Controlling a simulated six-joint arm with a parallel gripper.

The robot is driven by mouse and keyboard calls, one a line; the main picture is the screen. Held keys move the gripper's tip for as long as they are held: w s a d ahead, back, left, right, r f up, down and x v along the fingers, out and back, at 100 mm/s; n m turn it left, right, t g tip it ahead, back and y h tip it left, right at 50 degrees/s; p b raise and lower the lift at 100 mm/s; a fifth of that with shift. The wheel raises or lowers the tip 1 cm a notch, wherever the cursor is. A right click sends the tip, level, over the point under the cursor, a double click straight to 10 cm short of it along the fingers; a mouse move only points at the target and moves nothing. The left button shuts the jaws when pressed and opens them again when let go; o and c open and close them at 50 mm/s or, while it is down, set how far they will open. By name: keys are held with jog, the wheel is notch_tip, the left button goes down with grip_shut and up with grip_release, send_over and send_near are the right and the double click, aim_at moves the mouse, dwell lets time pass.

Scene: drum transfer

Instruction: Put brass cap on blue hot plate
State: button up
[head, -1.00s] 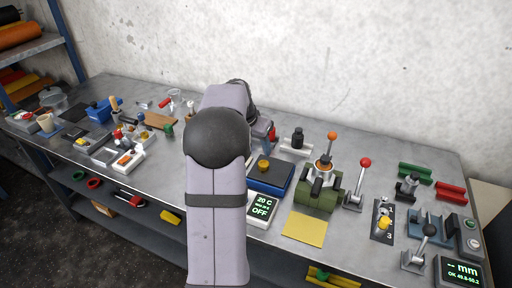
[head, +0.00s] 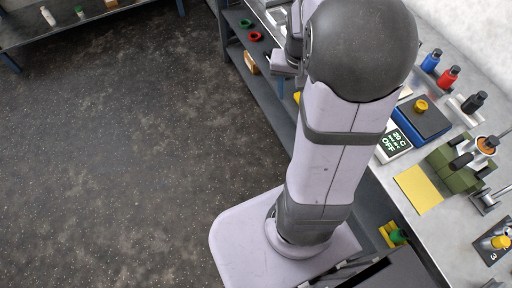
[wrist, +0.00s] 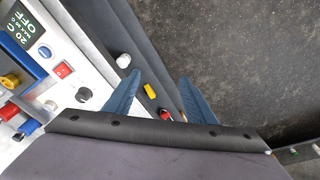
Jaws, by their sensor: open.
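The blue hot plate (head: 436,119) stands on the bench at the right of the head view, with a display reading OFF at its front. The brass cap (head: 421,105) sits on top of it. In the wrist view, a yellow knob-like piece that looks like the cap (wrist: 10,80) shows at the left edge, near the display (wrist: 24,26). My gripper (wrist: 159,77) is open and empty, its blue fingers apart over the bench's front side and lower shelf. It is clear of the cap. In the head view my arm mostly hides it.
A blue bottle (head: 431,62), a red bottle (head: 449,77) and a black bottle (head: 474,102) stand behind the hot plate. A green device (head: 458,167) and a yellow pad (head: 418,189) are nearby. Open floor (head: 120,150) lies left of the bench.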

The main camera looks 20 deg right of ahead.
jog(key=s+a+f+n, duration=0.2)
jog(key=s+a+n, duration=0.1)
jog(key=a, duration=0.5)
jog(key=s+a+f+n+g+y, duration=0.1)
jog(key=s+a+n, duration=0.3)
jog(key=a, duration=0.5)
jog(key=shift+s+a+f, duration=0.15)
jog(key=shift+s+f, duration=0.35)
jog(key=shift+s, duration=0.65)
